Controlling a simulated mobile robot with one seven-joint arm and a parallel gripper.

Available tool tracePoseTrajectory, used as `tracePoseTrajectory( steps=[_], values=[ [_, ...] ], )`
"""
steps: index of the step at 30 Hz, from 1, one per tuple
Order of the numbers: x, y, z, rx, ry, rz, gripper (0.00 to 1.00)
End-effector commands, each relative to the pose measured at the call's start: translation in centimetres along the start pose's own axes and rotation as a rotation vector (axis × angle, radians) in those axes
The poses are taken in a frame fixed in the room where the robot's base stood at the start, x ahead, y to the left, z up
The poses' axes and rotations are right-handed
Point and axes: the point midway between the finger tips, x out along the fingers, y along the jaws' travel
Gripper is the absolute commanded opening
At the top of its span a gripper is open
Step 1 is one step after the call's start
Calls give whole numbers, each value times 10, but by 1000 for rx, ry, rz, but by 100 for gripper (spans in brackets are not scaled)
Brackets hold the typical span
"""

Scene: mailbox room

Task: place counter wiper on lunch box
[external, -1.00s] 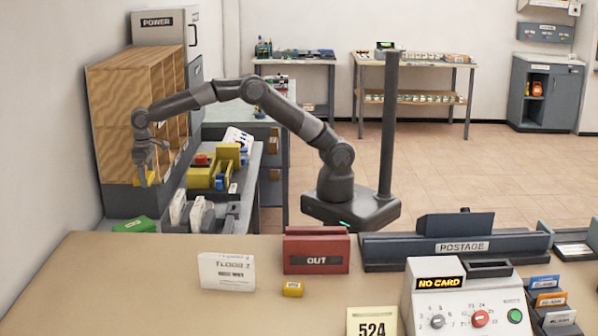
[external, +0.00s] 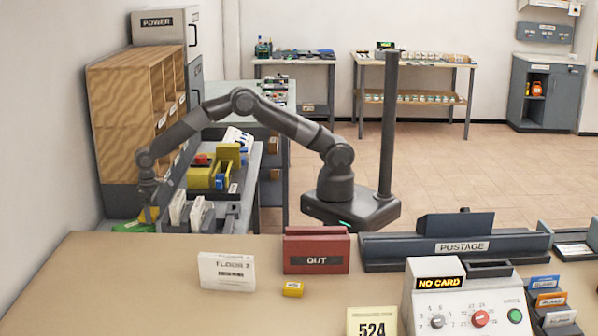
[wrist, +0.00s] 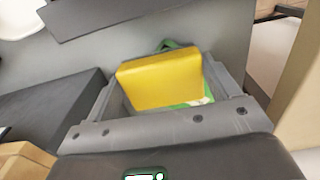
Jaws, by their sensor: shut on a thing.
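The counter wiper appears as a yellow block (wrist: 160,80) between my gripper's fingers (wrist: 163,88) in the wrist view. My gripper is shut on it. The lunch box looks green (wrist: 188,103) and lies directly beyond the wiper, which hides most of it. In the external view the green lunch box (external: 134,227) is low at the left, behind the counter's edge, with my gripper (external: 149,214) down at it. I cannot tell whether the wiper touches the lunch box.
A wooden pigeonhole shelf (external: 122,125) stands behind my gripper against the left wall. White upright items (external: 180,210) stand close to its right. A yellow holder (external: 203,177) sits farther back. The tan counter (external: 140,285) lies in the foreground.

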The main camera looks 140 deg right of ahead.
Motion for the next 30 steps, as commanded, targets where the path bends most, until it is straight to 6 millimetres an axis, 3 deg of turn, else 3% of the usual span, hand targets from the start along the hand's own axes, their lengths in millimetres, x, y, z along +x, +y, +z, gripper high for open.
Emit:
tracePoseTrajectory(
  steps=[11,12,18,26,30],
  values=[
    [6,0,0,0,1,-1,58],
    [6,0,0,0,1,-1,83],
    [6,0,0,0,1,-1,99],
    [4,0,0,0,1,-1,100],
    [-10,-1,-1,0,4,-1,100]
  ],
)
